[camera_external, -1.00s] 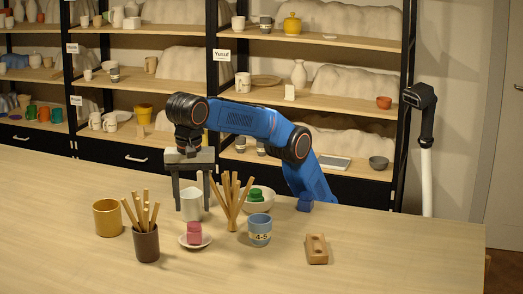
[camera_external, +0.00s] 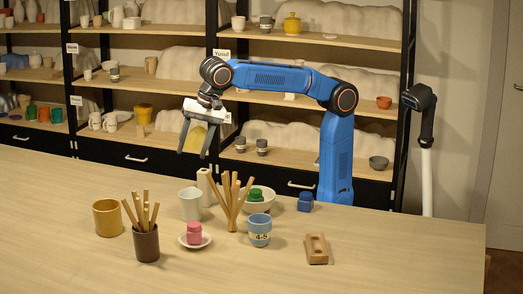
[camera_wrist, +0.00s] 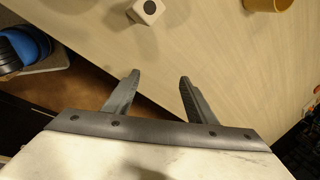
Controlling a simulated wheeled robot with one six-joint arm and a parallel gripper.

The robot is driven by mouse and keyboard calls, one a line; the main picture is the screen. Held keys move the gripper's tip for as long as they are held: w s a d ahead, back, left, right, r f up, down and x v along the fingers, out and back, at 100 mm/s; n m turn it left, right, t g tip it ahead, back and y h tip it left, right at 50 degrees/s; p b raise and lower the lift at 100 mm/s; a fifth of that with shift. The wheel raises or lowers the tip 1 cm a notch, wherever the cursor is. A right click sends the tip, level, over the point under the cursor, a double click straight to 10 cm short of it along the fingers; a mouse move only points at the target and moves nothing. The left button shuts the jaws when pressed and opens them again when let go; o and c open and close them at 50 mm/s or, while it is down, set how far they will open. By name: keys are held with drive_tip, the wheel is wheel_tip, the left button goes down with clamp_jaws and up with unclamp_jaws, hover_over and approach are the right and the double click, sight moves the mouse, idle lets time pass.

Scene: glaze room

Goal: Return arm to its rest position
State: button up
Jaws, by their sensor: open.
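My gripper (camera_external: 192,151) is open and empty, raised above the back part of the table and pointing down, with shelving behind it.
The table (camera_external: 60,215) holds a yellow mug (camera_external: 107,218), a brown cup of sticks (camera_external: 146,243), a white cup (camera_external: 191,204), a pink jar (camera_external: 194,233) on a saucer, a blue cup (camera_external: 260,231), a bowl (camera_external: 262,206), a blue block (camera_external: 305,202) and a wooden block (camera_external: 317,250).

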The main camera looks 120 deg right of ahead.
drive_tip(key=s+d+f+n+t+y, duration=0.1)
drive_tip(key=s+d+f+n, duration=0.1)
drive_tip(key=s+f+n, duration=1.7)
drive_tip(key=s+f, duration=1.3)
drive_tip(key=shift+d+n, duration=0.35)
drive_tip(key=shift+n, duration=0.05)
drive_tip(key=shift+s, duration=0.1)
